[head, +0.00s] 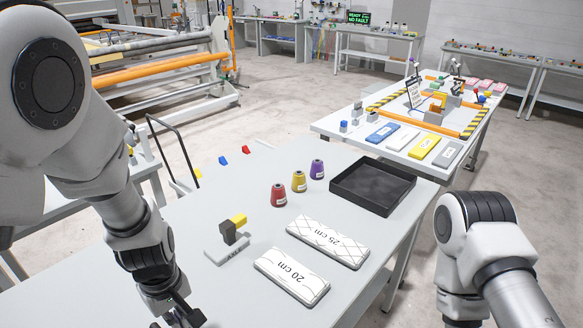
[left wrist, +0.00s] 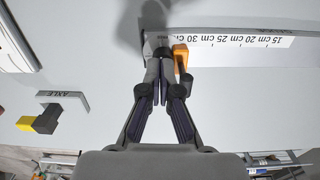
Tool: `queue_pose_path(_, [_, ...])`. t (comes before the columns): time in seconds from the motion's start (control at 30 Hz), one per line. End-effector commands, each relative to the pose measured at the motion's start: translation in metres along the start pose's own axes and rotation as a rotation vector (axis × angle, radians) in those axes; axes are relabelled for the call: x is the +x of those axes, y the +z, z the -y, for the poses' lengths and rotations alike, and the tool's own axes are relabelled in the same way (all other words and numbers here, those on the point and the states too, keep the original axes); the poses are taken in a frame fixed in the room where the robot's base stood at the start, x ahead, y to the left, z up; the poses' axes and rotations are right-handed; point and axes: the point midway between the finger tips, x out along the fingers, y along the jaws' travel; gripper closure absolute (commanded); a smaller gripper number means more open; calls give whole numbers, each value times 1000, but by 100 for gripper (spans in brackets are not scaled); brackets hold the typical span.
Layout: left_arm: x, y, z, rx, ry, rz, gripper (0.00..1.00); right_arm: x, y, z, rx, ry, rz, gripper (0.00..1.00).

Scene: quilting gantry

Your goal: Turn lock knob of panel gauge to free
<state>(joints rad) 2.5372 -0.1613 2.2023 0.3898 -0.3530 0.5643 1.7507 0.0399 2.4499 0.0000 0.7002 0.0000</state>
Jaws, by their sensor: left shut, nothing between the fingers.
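The panel gauge (left wrist: 240,42) is a white strip with printed marks from 15 cm to 30 cm, at the top of the left wrist view. An orange part (left wrist: 181,56) stands at its 30 cm end. I cannot tell whether this part is the lock knob or which way the knob is turned. My left gripper (left wrist: 158,68) is shut and empty, its fingertips just left of the orange part and hiding some of the gauge's end. I cannot tell whether they touch. In the head view the left gripper (head: 181,314) is at the bottom edge. My right gripper is out of view.
An axle stand (head: 229,251) with a black and yellow peg is on the table. Two white panels marked 20 cm (head: 291,277) and 25 cm (head: 327,242) lie right of it. Several thread cones, including a red one (head: 278,195), and a black tray (head: 384,205) stand behind.

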Motion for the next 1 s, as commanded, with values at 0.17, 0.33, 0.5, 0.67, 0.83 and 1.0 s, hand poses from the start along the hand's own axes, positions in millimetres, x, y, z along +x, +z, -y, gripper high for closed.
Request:
queue_pose_path(0.17, [32, 0, 0, -1, 0, -1, 100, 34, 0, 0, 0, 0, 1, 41])
queue_pose_path(0.33, [53, 0, 0, -2, -1, 1, 100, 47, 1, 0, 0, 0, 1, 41])
queue_pose_path(0.5, [62, 0, 0, -2, 0, 1, 100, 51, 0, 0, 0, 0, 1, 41])
queue_pose_path(0.67, [61, 0, 0, -3, 0, 1, 100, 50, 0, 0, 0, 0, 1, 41])
queue_pose_path(0.83, [60, 0, 0, -3, 0, 1, 100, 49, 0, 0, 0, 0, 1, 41])
queue_pose_path(1.0, [60, -1, 0, -3, 0, 1, 100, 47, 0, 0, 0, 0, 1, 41])
